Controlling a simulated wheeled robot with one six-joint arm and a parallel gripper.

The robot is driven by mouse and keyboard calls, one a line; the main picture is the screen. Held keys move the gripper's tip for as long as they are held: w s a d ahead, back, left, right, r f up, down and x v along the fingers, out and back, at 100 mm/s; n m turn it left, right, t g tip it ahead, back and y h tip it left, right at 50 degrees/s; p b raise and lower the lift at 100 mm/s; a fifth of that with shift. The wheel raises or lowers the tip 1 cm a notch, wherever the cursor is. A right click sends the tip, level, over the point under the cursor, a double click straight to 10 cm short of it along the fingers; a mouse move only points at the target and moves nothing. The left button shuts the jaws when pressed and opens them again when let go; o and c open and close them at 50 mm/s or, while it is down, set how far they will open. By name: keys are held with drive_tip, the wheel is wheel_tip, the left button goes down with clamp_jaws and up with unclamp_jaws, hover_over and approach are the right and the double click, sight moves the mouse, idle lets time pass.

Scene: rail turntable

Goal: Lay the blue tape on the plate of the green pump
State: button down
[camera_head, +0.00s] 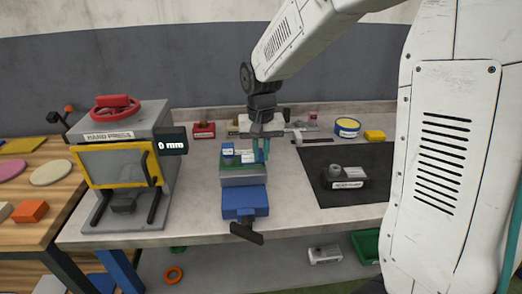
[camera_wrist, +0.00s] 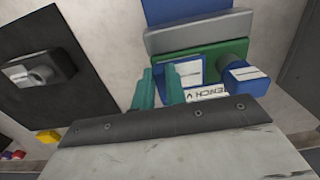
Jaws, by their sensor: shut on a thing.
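The green pump (camera_head: 234,168) sits on top of the blue bench vise (camera_head: 243,200), and its green plate also shows in the wrist view (camera_wrist: 215,49). A blue labelled part (camera_head: 228,150) stands up at the plate's left end and is at the right in the wrist view (camera_wrist: 246,80). My gripper (camera_head: 260,152) points down over the plate's right part, its teal fingers (camera_wrist: 161,82) shut on the blue tape (camera_wrist: 187,70), which has a pale face. The tape is at or just above the plate; I cannot tell whether they touch.
A hand press (camera_head: 127,150) stands left of the vise. A black mat (camera_head: 375,195) with a dark labelled device (camera_head: 345,180) lies to the right. A blue-and-yellow round tin (camera_head: 347,127) and a yellow block (camera_head: 375,135) are at the back right.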

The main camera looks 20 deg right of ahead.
drive_tip(key=shift+f, duration=0.3)
idle(0.7)
drive_tip(key=c, duration=1.3)
unclamp_jaws()
drive_tip(key=shift+c, duration=0.2)
wheel_tip(320, 180, up, 8)
drive_tip(key=shift+f, duration=0.1)
drive_tip(key=s+r+n, duration=0.1)
drive_tip(key=s, duration=1.3)
drive_tip(key=s+d+r+n+t, duration=0.1)
drive_tip(key=s+n, duration=0.1)
drive_tip(key=s, duration=1.1)
drive_tip(key=shift+s+r+n, duration=0.25)
drive_tip(key=shift+s+n, duration=0.05)
drive_tip(key=shift+s, duration=0.05)
drive_tip(key=shift+d, duration=0.1)
